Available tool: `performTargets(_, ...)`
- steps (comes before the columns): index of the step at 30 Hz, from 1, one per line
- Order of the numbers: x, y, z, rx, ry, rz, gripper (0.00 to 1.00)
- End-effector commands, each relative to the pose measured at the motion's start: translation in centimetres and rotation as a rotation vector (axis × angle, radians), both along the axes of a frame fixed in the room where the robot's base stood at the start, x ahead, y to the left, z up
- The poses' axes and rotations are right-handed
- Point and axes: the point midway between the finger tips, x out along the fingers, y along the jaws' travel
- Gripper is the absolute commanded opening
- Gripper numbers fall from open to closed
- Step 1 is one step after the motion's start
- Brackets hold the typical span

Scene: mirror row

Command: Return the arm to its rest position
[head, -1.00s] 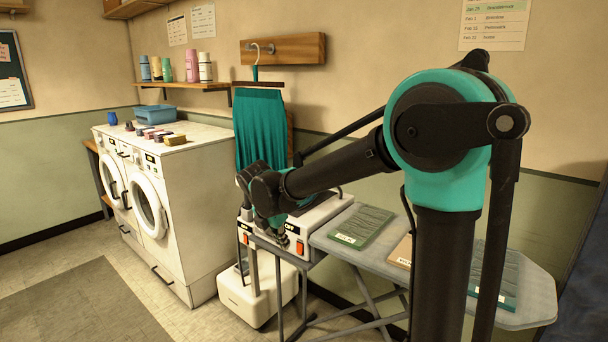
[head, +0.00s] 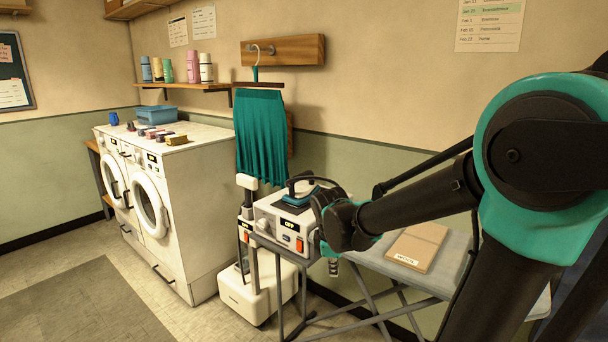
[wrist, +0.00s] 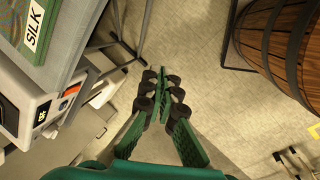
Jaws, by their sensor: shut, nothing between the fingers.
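My gripper (head: 333,264) hangs low in front of the ironing board (head: 450,278), just right of the white iron station. Its fingers (wrist: 162,88) are together and hold nothing in the wrist view, with floor below them. My black and teal arm reaches in from the right side of the head view and hides part of the board.
The iron station (head: 268,218) carries an iron (head: 300,193) and reads OFF. Washers (head: 190,190) stand at left.

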Motion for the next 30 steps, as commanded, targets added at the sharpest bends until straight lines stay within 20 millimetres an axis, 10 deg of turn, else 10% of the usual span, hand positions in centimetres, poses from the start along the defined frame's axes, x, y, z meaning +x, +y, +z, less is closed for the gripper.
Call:
performTargets(6, -6.5, -7.1, -3.8, 0.262, -0.087, -0.678, 0.0)
performTargets(13, -11.3, -10.1, -6.7, 0.467, -0.143, -1.173, 0.0)
performTargets(30, -12.4, -10.6, -7.4, 0.518, -0.154, -1.296, 0.0)
